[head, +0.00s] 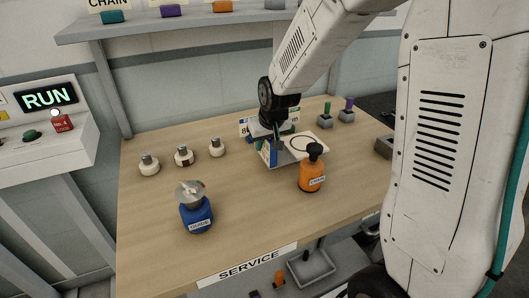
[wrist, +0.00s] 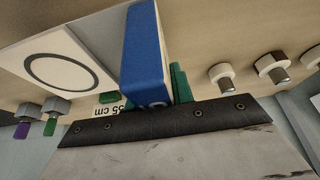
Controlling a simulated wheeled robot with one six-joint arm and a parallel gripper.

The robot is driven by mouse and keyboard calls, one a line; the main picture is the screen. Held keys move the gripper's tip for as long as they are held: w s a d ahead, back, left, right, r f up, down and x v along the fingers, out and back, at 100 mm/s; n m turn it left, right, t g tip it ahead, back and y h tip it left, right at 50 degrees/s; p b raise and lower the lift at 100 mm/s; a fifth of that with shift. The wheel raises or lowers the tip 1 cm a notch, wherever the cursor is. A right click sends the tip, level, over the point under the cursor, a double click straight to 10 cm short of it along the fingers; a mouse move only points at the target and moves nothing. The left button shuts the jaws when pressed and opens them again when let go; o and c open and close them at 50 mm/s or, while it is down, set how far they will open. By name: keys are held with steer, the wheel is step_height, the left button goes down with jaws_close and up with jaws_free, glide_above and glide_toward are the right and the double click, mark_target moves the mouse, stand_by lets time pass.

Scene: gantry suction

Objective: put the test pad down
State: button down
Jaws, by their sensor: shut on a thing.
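My gripper (head: 277,140) is over the back middle of the wooden table, pointing down. It is shut on a blue block with a pale side, which appears to be the test pad (head: 268,153). In the wrist view the blue pad (wrist: 147,50) stands out beyond the dark, screwed edge of a wide grey plate. A white square with a black ring (wrist: 60,68) lies on the table beside the pad; in the head view this ringed square (head: 318,143) is just right of my gripper. I cannot tell whether the pad touches the table.
An orange bottle (head: 312,174) stands close in front of the ringed square. A blue bottle (head: 196,214) stands front left. Several white knobbed pieces (head: 183,155) stand at left; green (head: 326,112) and purple (head: 348,109) pegs stand behind right. The table's front middle (head: 255,215) is clear.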

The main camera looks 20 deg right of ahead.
steer(key=shift+f, duration=1.8)
steer(key=c, duration=1.2)
jaws_free()
steer(key=shift+f, duration=0.15)
